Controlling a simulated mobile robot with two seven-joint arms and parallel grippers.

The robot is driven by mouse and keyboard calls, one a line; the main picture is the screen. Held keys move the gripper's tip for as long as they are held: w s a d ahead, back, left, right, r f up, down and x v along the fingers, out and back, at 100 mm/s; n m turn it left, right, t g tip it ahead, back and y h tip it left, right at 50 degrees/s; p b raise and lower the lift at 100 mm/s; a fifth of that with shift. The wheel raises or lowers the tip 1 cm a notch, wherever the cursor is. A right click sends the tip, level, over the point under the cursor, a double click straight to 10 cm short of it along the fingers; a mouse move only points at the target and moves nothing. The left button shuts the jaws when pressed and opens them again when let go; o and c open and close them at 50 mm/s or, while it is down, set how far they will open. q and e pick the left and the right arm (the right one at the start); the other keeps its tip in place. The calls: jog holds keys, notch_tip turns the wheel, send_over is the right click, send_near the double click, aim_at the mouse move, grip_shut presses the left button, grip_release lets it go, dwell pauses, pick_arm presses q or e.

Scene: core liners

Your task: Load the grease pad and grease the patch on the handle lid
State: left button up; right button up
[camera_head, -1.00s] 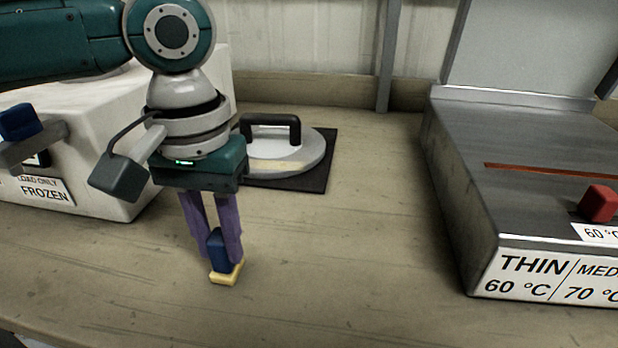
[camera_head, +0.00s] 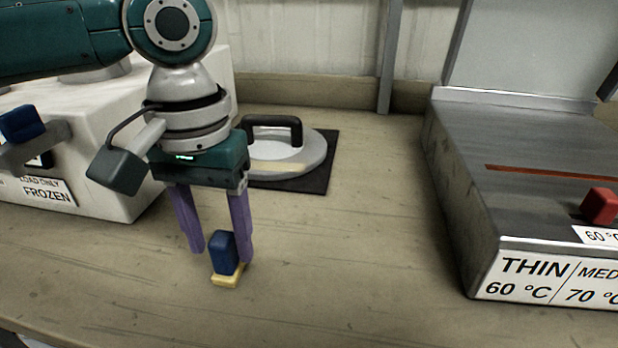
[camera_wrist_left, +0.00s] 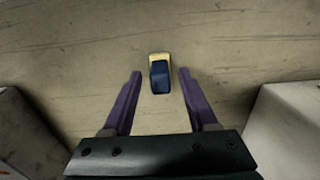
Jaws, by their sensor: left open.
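The grease pad (camera_head: 224,255) is a blue block on a pale yellow base and stands on the table. It also shows in the left wrist view (camera_wrist_left: 160,76), in the gap between the fingers. My left gripper (camera_head: 221,256) has purple fingers spread open on either side of the pad, apart from it in the wrist view. The handle lid (camera_head: 290,152) is a round grey disc with a black handle, lying on a dark mat behind the gripper. A pale cream patch (camera_head: 280,167) shows on its near side. My right gripper is not in view.
A white box (camera_head: 120,190) labelled FROZEN, with a blue knob (camera_head: 22,124), stands at the left. A metal hot-plate unit (camera_head: 470,200) with a red knob (camera_head: 600,205) stands at the right.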

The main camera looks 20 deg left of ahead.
aim_at(220, 239)
pick_arm(q)
notch_tip(220, 239, up, 11)
jog(key=p, duration=0.2)
jog(key=s+d+f+m+h, duration=0.1)
jog(key=s+d+f, duration=0.1)
jog(key=d, duration=0.1)
jog(key=s+d+f+m+t+h, duration=0.1)
jog(key=s+d+f+m, duration=0.1)
jog(key=d+f, duration=0.1)
jog(key=s+d+f+m+t+h, duration=0.1)
jog(key=s+d+f+m, duration=0.1)
jog(key=s+d+f, duration=0.1)
jog(key=shift+d+f, duration=0.25)
jog(key=shift+d, duration=0.6)
jog(key=s+a+f+t+y, duration=0.1)
jog(key=s+a+f+y, duration=0.1)
jog(key=s+a, duration=0.5)
jog(key=shift+s+a+f+t+y, duration=0.3)
jog(key=shift+s+a+y, duration=0.1)
jog(key=shift+s, duration=0.45)
jog(key=shift+r, duration=0.15)
